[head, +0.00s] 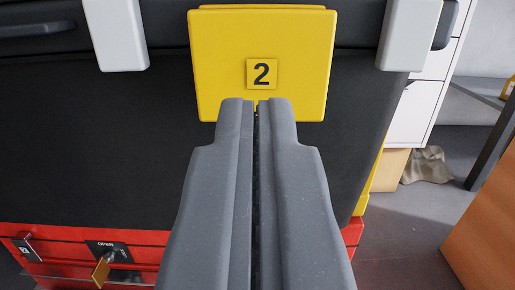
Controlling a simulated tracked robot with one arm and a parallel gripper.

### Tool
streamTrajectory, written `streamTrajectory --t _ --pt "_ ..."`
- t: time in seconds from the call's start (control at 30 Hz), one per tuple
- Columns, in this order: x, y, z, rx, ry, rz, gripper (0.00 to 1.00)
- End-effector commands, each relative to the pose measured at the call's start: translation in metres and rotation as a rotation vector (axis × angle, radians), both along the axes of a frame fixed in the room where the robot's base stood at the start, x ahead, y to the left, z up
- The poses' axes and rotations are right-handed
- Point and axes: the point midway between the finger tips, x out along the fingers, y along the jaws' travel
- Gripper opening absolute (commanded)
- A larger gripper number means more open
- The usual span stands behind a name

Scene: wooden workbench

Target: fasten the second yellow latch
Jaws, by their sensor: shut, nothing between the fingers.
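The yellow latch (225,75) marked "2" hangs at the top middle of the head view, on the front of a dark grey case (90,140). It looks like a flat plate lying against or close to the case front. My gripper (257,103) is shut and empty, pointing up the picture. Its fingertips overlap the lower edge of the latch just below the number. I cannot tell whether they touch it. The fingers hide part of the latch's lower edge and the case front beneath.
Light grey clips (117,35) flank the latch, the other one (409,35) to the right. A red unit (65,250) with an "OPEN" label and a small brass-coloured piece (101,272) lies below. White drawers (417,110) and an orange-brown panel (485,225) stand at the right, beside grey floor.

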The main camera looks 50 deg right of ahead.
Motion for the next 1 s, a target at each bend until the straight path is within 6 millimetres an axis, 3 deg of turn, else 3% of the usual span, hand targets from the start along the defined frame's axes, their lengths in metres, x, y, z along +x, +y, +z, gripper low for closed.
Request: streamTrajectory --t 0.07,0.5,1.0 --pt "-0.007 0.010 0.002 0.002 0.001 0.000 0.00" --pt "-0.048 0.058 -0.045 -0.003 0.004 0.000 0.00" --pt "-0.059 0.069 -0.056 -0.001 0.000 -0.005 0.00"
